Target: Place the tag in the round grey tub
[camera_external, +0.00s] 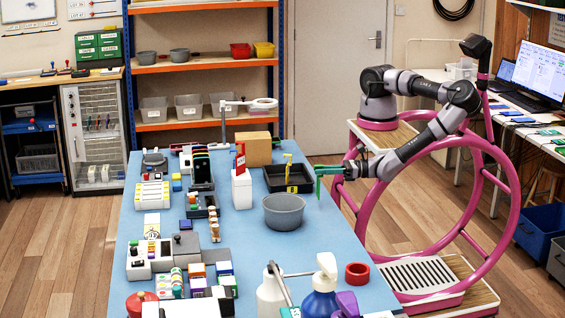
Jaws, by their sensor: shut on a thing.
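The round grey tub (284,212) stands on the blue table, right of the middle, and looks empty. My gripper (320,177) is above the table's right edge, behind and to the right of the tub and apart from it. It is shut on a thin green piece (319,191) that hangs down from it. This piece appears to be the tag, but it is too small to make out its details.
A black tray (303,189) with yellow items lies behind the tub, close to my gripper. A white container (241,190) stands left of the tub. A blue spray bottle (322,301) and a red ring (357,273) are in front. Bare table (262,252) lies between.

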